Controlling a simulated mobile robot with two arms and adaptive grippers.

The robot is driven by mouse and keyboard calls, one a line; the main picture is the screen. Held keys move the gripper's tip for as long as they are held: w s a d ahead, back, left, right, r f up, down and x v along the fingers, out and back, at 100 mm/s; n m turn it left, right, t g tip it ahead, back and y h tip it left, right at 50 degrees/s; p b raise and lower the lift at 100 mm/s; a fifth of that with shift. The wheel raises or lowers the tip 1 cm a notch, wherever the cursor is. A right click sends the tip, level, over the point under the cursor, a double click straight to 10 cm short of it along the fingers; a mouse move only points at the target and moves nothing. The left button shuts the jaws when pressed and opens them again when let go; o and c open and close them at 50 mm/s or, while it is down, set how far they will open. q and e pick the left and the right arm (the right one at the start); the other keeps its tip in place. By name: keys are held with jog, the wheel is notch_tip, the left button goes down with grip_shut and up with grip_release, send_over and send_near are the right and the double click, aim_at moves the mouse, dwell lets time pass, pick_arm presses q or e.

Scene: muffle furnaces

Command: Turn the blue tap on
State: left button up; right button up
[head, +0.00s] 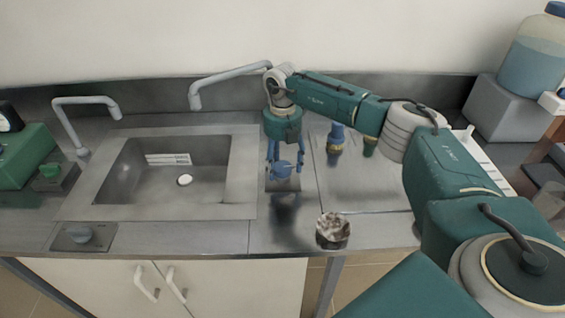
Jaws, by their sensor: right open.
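The blue tap knob (282,171) sits on a small plate on the steel counter, just right of the sink. My right gripper (286,167) points down over the knob with its blue fingers open. The fingers are on either side of the knob, and I cannot tell whether they touch it. A grey spout (228,74) arches toward the sink from behind my gripper; its base is hidden. My left gripper is not in view.
A crumpled-looking brownish object (333,230) stands near the front edge. A large bottle (534,55) is at right.

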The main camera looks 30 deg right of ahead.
jog(key=c, duration=1.2)
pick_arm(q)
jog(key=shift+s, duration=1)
pick_arm(e)
jog(key=shift+o, duration=0.2)
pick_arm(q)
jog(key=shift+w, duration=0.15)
